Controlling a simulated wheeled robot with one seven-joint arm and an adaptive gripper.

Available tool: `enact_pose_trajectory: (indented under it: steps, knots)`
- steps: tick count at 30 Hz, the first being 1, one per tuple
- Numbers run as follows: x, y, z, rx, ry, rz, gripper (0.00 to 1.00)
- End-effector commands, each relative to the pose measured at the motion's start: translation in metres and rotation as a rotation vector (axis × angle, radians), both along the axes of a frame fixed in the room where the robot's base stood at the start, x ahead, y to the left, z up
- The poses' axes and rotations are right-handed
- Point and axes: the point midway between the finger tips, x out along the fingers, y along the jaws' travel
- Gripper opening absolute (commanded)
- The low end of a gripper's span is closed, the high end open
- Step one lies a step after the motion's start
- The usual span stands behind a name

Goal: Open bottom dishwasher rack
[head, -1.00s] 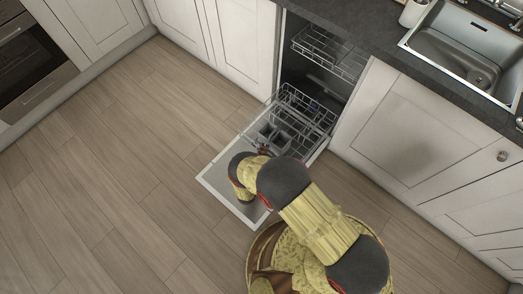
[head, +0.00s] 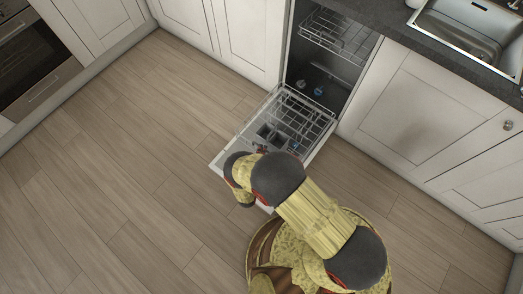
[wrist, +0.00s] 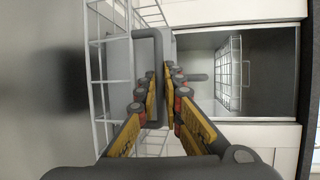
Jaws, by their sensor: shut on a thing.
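The bottom dishwasher rack (head: 312,122), a grey wire basket, is out of the dark tub and over the lowered door (head: 220,160). My gripper (wrist: 166,76) is at the rack's front; in the head view my arm hides most of it. White rack wires (wrist: 97,75) show beside the handle. The tub floor (head: 311,88) is bare behind the rack.
The upper rack (head: 338,34) is inside the tub. White cabinets (head: 405,105) stand on both sides, with a sink (head: 465,35) at the upper right and an oven (head: 35,60) at the left. The wooden floor (head: 120,160) is clear on the left.

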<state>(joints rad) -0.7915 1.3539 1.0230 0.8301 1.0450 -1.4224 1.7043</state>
Motion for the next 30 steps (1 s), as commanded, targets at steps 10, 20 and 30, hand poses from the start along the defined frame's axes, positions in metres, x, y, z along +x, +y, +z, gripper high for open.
enact_pose_trajectory:
  steps: [10,20,30]
  knots:
    - [0.000,0.000,-0.001,0.000,0.002,0.001,0.17]
    - [-0.004,0.002,0.000,-0.001,0.001,0.001,0.17]
    - [-0.053,0.017,0.010,-0.001,0.002,0.008,0.17]
